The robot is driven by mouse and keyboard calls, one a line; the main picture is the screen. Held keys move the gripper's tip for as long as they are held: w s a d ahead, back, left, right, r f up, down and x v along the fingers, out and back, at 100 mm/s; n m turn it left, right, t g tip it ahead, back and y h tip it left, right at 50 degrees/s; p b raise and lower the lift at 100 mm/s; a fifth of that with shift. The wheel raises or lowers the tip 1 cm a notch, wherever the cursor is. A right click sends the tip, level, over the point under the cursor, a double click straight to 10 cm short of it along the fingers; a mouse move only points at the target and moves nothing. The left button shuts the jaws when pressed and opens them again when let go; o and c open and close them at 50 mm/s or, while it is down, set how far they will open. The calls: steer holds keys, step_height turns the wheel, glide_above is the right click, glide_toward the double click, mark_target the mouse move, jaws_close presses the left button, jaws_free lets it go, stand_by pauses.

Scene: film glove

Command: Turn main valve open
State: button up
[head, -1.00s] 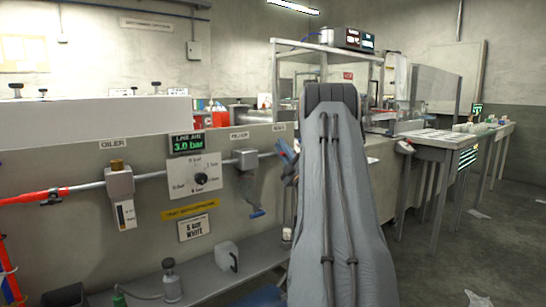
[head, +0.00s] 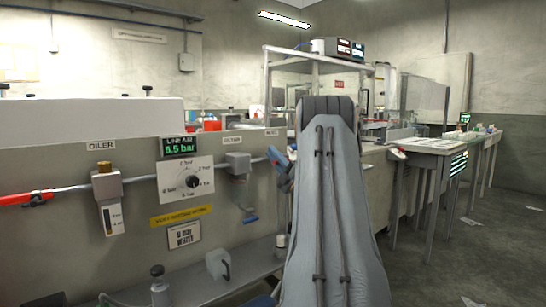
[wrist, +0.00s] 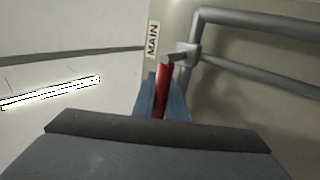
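The main valve shows in the wrist view as a red handle (wrist: 165,80) below the MAIN label (wrist: 153,39), at a grey pipe fitting. My gripper (wrist: 161,92) has its blue fingers on either side of the red handle and appears shut on it. The handle's lower part is hidden between the fingers. In the head view my gripper (head: 279,160) is beside the panel, left of my grey arm, under a small label at the valve's place. My arm hides most of the valve there. A green line-air display (head: 179,146) reads about 5.5 bar.
A knob with a dial plate (head: 193,181), an oiler (head: 107,187) and a filter (head: 238,163) sit along the pipe on the panel.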

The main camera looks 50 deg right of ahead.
steer(key=o, duration=0.4)
steer(key=shift+o, duration=0.2)
